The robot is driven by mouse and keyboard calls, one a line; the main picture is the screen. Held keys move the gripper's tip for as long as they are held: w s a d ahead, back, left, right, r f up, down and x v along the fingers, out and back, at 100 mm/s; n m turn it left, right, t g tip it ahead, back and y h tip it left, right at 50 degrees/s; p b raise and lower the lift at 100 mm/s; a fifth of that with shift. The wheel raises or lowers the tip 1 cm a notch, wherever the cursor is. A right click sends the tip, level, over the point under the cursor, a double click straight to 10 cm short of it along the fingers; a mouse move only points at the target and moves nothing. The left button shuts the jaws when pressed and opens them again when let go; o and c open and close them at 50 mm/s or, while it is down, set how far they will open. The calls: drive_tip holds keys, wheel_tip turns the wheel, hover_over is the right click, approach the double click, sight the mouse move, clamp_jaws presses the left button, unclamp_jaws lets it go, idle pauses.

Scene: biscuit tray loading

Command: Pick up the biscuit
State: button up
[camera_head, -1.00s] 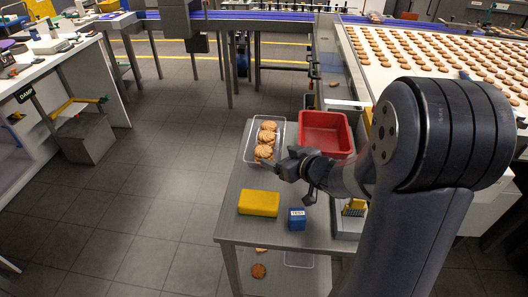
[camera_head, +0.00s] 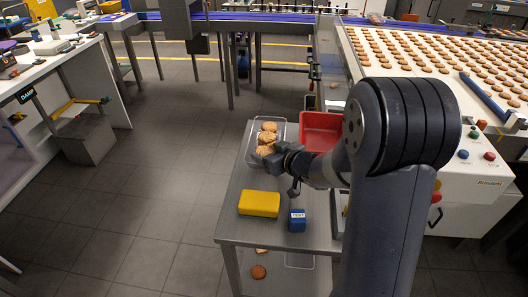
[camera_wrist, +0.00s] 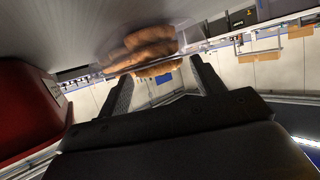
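Several round brown biscuits (camera_head: 268,138) lie in a clear shallow tray (camera_head: 250,157) on the grey table. In the head view my gripper (camera_head: 266,157) is at the near end of the tray, close beside the nearest biscuit and partly covering that area. In the wrist view my gripper (camera_wrist: 163,74) is open, its two dark fingers apart. Biscuits (camera_wrist: 145,45) lie just beyond the fingertips, roughly between them; one lower biscuit (camera_wrist: 160,68) shows nearest the gap. I see nothing gripped. Whether a finger touches a biscuit I cannot tell.
A red bin (camera_head: 308,142) stands right of the tray; it also shows at left in the wrist view (camera_wrist: 28,110). A yellow block (camera_head: 259,203) and a blue box (camera_head: 297,221) sit nearer on the table. A biscuit (camera_head: 258,272) lies below the tabletop.

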drive_tip(key=c, duration=0.4)
drive_tip(key=shift+r, duration=0.1)
drive_tip(key=shift+c, duration=0.2)
